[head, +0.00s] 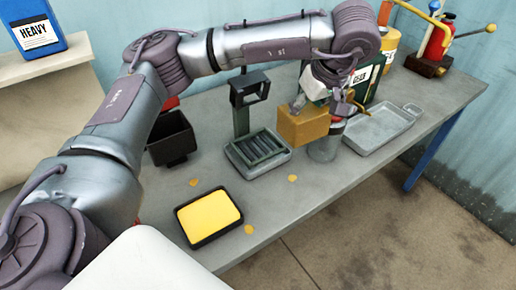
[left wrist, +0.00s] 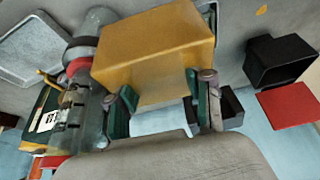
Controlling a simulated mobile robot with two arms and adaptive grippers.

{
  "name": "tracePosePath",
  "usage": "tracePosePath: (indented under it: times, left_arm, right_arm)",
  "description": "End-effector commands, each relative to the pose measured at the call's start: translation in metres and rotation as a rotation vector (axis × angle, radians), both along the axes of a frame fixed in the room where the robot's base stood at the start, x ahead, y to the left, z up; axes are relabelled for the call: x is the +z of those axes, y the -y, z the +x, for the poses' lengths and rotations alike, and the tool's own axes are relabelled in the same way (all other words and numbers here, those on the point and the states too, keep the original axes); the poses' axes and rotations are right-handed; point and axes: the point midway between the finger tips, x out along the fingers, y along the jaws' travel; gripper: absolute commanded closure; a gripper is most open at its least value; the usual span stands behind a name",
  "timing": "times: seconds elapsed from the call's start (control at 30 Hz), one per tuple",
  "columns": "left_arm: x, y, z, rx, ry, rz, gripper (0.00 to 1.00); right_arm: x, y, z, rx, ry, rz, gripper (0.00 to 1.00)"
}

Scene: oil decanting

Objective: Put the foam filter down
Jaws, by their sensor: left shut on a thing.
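The foam filter, a tan-yellow block (head: 303,124), is held up in the air by my left gripper (head: 322,104). In the left wrist view the block (left wrist: 155,48) sits between the two green fingers (left wrist: 163,98), which are shut on it. In the head view it hangs above the bench (head: 310,195), to the right of a slatted tray (head: 262,155) and in front of a can marked "USED" (head: 361,78). The gripper partly hides its upper right side. My right gripper is not in view.
A shallow black tray with a yellow filling (head: 208,214) lies near the front edge. A clear vessel (head: 325,148) stands just below the block. A grey metal pan (head: 380,130) is at right, a black bin (head: 172,140) at left.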

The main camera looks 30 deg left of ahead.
Motion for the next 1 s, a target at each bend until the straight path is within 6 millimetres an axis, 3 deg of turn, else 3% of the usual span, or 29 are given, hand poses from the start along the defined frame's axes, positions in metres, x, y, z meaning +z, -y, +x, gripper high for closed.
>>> tracePosePath:
  times: [0.17, 0.6, 0.87, 1.0]
  left_arm:
    - [-0.010, -0.017, -0.001, 0.082, -0.004, -0.002, 0.90]
    - [-0.062, -0.107, -0.006, 0.079, -0.001, -0.002, 0.90]
    - [-0.077, -0.118, -0.007, 0.075, -0.003, -0.001, 0.90]
    - [-0.097, -0.118, -0.007, 0.074, -0.005, -0.002, 0.90]
  right_arm:
    - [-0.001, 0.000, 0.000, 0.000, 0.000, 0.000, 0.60]
    - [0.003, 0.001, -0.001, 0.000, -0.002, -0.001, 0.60]
    - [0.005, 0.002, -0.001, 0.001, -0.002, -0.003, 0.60]
    - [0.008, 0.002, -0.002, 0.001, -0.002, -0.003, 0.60]
